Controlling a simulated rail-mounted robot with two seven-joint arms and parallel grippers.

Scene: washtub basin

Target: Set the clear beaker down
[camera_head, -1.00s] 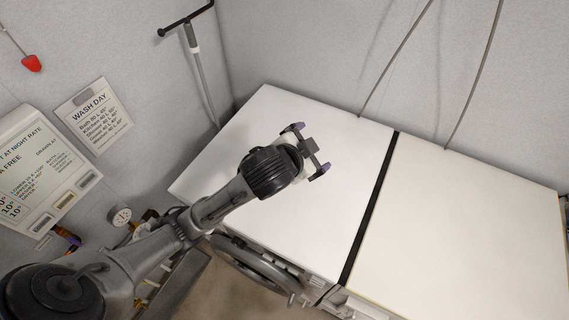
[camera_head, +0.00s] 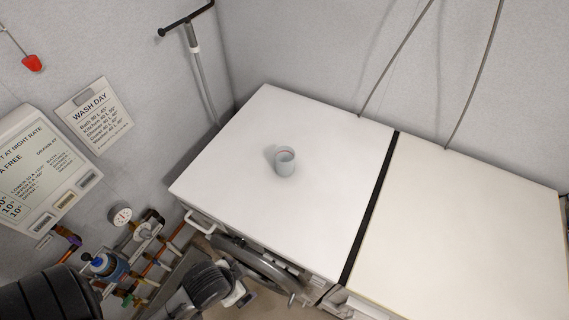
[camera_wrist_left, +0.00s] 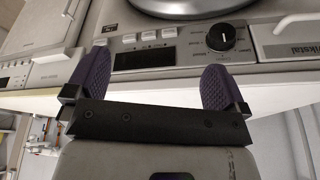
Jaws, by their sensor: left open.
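The clear beaker (camera_head: 285,162) stands upright on the white top of the left machine (camera_head: 322,196), near its middle. Nothing touches it. My left gripper (camera_wrist_left: 150,85) is open and empty in the left wrist view, its purple finger pads wide apart, facing the machine's front panel with a dial. In the head view my left arm is low at the bottom, in front of the machine, well away from the beaker. The beaker is not in the left wrist view. My right gripper is in neither view.
A second white top (camera_head: 465,225) lies to the right, across a dark gap (camera_head: 370,205). Pipes with a gauge (camera_head: 121,215) and a blue valve (camera_head: 104,265) are at the lower left. A grey hose (camera_head: 203,85) hangs by the wall. The white top around the beaker is clear.

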